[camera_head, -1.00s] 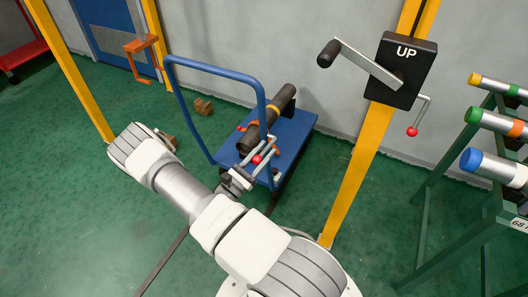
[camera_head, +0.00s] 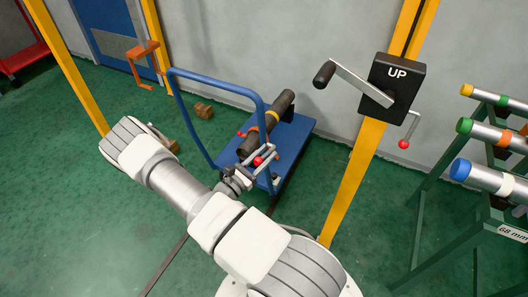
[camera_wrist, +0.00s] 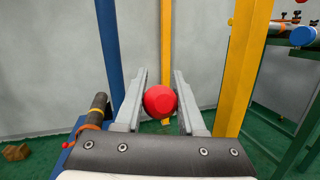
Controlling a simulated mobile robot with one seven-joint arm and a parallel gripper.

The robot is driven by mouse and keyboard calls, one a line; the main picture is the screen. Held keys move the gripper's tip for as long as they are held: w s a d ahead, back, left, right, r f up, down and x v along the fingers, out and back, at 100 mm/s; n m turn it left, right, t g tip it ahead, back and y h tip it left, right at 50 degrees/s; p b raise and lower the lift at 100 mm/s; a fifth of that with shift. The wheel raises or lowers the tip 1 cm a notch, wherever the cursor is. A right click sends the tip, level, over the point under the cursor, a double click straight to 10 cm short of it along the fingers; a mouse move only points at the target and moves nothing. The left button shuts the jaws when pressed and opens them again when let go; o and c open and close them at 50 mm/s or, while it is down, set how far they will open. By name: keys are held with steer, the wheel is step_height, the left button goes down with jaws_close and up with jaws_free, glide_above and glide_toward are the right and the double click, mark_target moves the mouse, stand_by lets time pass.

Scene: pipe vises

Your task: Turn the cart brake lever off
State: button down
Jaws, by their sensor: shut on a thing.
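The blue cart (camera_head: 297,148) stands on the green floor, with a blue push handle and a dark pipe (camera_head: 283,104) lying on it. A red ball knob (camera_head: 259,160), apparently the brake lever's end, is at the cart's near side. In the wrist view the red knob (camera_wrist: 160,101) sits between my two grey fingers. My gripper (camera_wrist: 160,78) is shut on this knob. The lever's shaft is mostly hidden behind the knob and fingers. In the head view my gripper (camera_head: 262,158) is small and partly merges with the cart parts.
A yellow post (camera_head: 352,185) carries a black "UP" crank box (camera_head: 398,82) to the right of the cart. A green rack (camera_head: 425,215) with colour-ended pipes stands far right. An orange bracket (camera_head: 143,60) is at the left post.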

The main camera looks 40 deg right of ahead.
steer(key=w+d+r+n+g+y+p, duration=0.2)
steer(key=d+r+y+p, duration=0.3)
steer(key=y+p, duration=0.5)
steer(key=shift+w+d+p, duration=0.55)
steer(key=shift+d+p, duration=0.65)
steer(key=shift+d, duration=0.05)
steer(key=c, duration=0.5)
jaws_free()
steer(key=shift+r, duration=0.1)
steer(key=shift+w, duration=0.1)
